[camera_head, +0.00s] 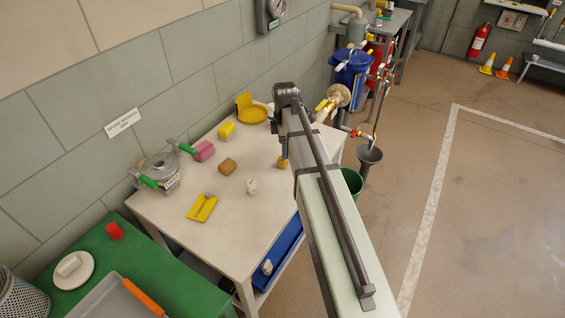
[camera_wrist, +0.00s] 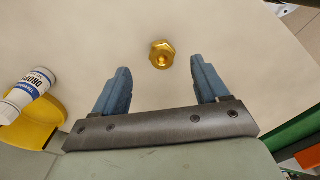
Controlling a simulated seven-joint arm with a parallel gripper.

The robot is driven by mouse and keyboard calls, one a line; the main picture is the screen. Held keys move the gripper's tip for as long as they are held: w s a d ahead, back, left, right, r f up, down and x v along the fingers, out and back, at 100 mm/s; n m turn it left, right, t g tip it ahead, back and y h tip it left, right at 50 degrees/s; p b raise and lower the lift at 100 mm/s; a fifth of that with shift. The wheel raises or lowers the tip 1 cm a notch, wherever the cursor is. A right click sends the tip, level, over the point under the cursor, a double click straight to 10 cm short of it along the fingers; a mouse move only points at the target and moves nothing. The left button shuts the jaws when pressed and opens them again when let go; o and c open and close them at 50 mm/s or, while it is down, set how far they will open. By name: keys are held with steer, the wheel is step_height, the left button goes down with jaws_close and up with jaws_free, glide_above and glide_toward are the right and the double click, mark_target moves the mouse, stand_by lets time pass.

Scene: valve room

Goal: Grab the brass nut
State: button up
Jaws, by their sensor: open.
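The brass nut (camera_wrist: 162,55) lies on the pale table top in the wrist view, its hexagonal shape and central hole facing the camera. My gripper (camera_wrist: 161,72) is open, with one blue finger on each side. The nut sits centrally, near the line of the fingertips and slightly beyond them, and neither finger appears to touch it. In the head view, the nut (camera_head: 283,162) shows as a small brass patch just below the blue fingertip. My arm hides most of the gripper there.
In the wrist view, a white labelled bottle (camera_wrist: 27,92) is left of the gripper. The surface around the nut is clear.

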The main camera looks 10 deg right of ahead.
mark_target(282, 162)
steer(key=shift+a+f, duration=0.25)
steer(key=shift+f, duration=1.4)
steer(key=shift+a+f, duration=0.2)
steer(key=shift+f, duration=1.45)
steer(key=c, duration=1.3)
steer(key=shift+r, duration=0.1)
